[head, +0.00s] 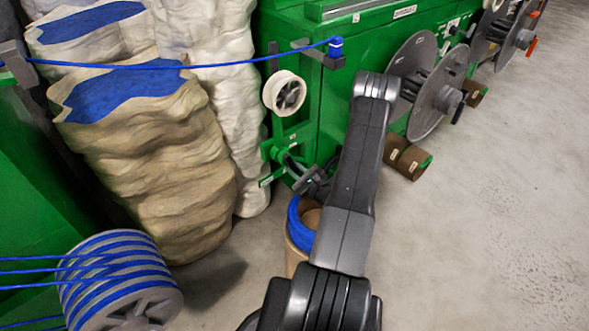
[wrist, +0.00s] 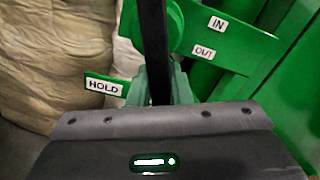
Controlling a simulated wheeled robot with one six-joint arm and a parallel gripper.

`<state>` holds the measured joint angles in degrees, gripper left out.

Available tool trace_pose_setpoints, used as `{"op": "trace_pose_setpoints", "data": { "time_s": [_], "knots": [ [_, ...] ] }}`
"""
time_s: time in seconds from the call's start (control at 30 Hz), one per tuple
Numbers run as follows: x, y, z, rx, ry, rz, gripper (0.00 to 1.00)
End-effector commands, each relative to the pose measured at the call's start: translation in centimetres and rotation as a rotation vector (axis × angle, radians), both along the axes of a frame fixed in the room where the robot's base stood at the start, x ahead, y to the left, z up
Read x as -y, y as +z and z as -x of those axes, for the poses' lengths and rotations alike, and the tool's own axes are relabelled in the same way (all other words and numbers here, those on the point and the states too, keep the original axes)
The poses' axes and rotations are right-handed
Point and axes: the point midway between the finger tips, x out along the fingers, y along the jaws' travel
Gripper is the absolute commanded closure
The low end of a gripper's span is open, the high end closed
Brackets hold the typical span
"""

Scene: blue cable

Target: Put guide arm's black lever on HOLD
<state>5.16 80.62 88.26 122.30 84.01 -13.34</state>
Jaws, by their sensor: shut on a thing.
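The black lever (wrist: 154,45) runs upright through the middle of the wrist view, in front of a round green hub. My gripper (wrist: 158,88) is shut on its lower part. The white HOLD label (wrist: 104,87) is on a green plate left of the lever; the lever is apart from it. The OUT label (wrist: 204,53) and the IN label (wrist: 218,24) are on the green arm to the right. In the head view my gripper (head: 316,182) is at the green guide bracket (head: 275,150), low on the machine's side; the lever is too small to make out there.
A blue cable (head: 200,66) spans above the bracket to the machine. A white roller (head: 284,93) sits just above my gripper. A cardboard drum with blue cable (head: 297,215) stands below it. Tall wrapped sacks (head: 170,150) stand close on the left. Open floor (head: 500,200) lies right.

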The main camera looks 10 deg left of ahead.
Motion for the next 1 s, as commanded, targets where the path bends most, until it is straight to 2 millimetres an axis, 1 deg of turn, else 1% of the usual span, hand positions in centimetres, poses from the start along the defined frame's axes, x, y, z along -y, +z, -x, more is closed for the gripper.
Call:
{"op": "trace_pose_setpoints", "data": {
  "time_s": [0.33,0.7,1.0],
  "knots": [
    [-0.7,-0.6,0.9,-0.198,0.001,-0.154,1.00],
    [-1.6,-0.4,2.0,-0.461,0.001,-0.359,1.00],
    [-2.0,-0.1,2.6,-0.609,0.000,-0.475,1.00]
  ]
}}
